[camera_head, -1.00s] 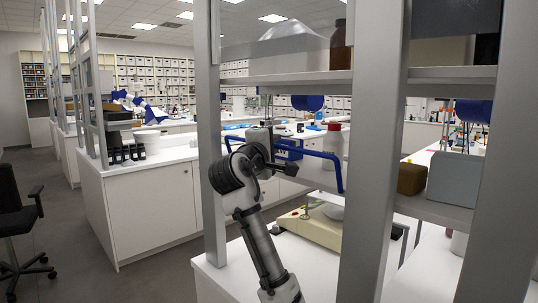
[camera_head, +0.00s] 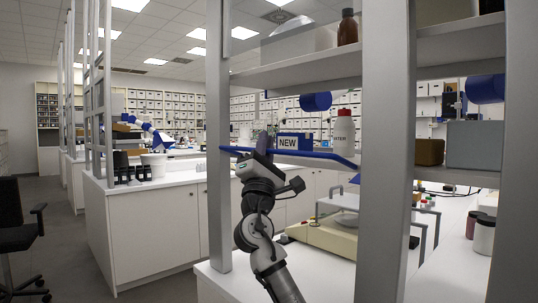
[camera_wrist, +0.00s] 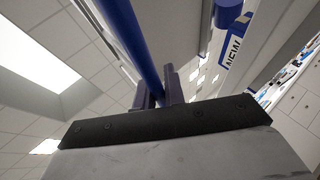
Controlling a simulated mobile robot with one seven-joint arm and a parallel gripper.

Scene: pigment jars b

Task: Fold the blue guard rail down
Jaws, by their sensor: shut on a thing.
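The blue guard rail (camera_head: 318,155) runs along the front of the middle shelf in the head view. It shows as a low, nearly edge-on blue band, so its exact fold angle is hard to tell. My gripper (camera_head: 263,147) reaches up from below and is shut on the rail, left of the rail's middle. In the wrist view, the rail (camera_wrist: 133,38) is a blue bar passing between the two dark fingers of my gripper (camera_wrist: 158,90). The fingers hide the gripped part.
A box marked NEW (camera_head: 293,142) and a white bottle with a red cap (camera_head: 343,135) stand on the shelf behind the rail. Grey uprights (camera_head: 217,200) (camera_head: 384,200) flank the bay. A beige device (camera_head: 325,236) sits on the counter below.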

